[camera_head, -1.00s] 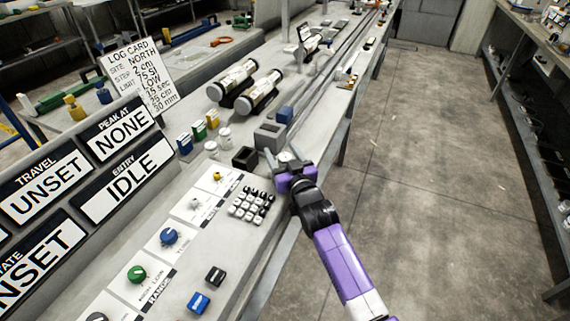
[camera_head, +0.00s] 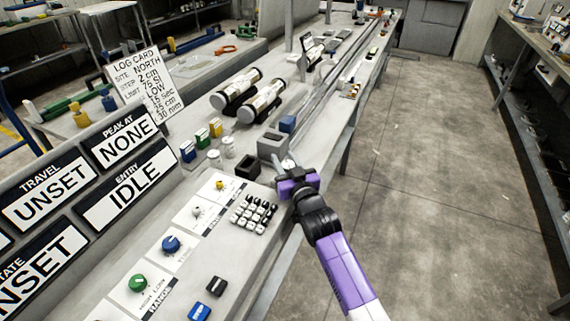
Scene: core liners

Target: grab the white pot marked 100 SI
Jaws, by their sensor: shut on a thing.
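My gripper (camera_head: 286,166) is at the front edge of the bench, beyond the keypad. It is shut on a small pale thing that looks like a white pot; its far part is mostly hidden by the fingers, and no marking on it can be read. Two other small white pots stand upright on the bench left of my gripper, one nearer (camera_head: 214,159) and one farther (camera_head: 228,147). Their labels are too small to read.
A black open box (camera_head: 246,164) and a grey block (camera_head: 271,143) stand just left of my gripper. Blue, green and yellow small containers (camera_head: 202,138) stand behind the pots. A keypad (camera_head: 254,214) and knobs lie nearer. The floor at right is clear.

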